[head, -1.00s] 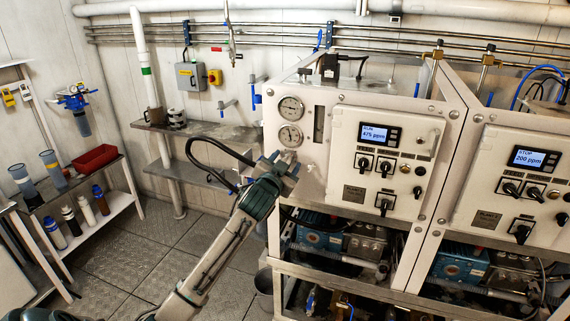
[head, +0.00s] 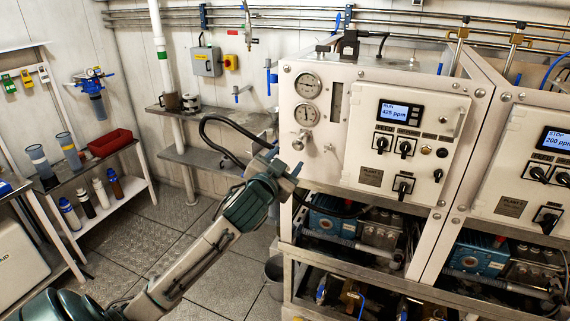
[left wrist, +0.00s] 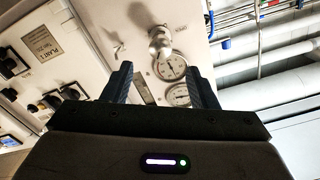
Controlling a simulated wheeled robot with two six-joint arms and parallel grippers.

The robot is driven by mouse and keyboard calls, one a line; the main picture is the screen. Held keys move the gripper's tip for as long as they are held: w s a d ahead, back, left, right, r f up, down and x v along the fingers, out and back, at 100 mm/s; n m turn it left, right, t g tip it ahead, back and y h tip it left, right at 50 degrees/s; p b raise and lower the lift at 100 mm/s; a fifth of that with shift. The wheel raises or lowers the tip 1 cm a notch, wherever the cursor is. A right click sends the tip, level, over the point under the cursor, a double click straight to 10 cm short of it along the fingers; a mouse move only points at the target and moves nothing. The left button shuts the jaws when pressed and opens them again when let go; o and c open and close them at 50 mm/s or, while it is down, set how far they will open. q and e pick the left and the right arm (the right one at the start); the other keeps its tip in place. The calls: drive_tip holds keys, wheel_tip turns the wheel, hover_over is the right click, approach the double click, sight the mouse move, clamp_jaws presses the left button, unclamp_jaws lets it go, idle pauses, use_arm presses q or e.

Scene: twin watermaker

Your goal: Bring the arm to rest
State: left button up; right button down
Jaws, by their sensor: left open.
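My left arm reaches in from the lower left in the head view. Its gripper (head: 289,176) is in front of the left side of the first watermaker panel (head: 408,139), just below a valve knob (head: 299,138). In the left wrist view the two dark fingers of the left gripper (left wrist: 162,88) stand apart with nothing between them. Beyond them are the valve knob (left wrist: 160,40) and two round gauges (left wrist: 171,67), apart from the fingers. My right gripper is not in view.
The first panel's display (head: 400,113) reads RUN 425 ppm; the second display (head: 556,140) reads STOP 200 ppm. A wall shelf (head: 205,157) is behind my arm. A bottle rack (head: 100,200) with a red bin (head: 109,142) stands left. Open floor lies between.

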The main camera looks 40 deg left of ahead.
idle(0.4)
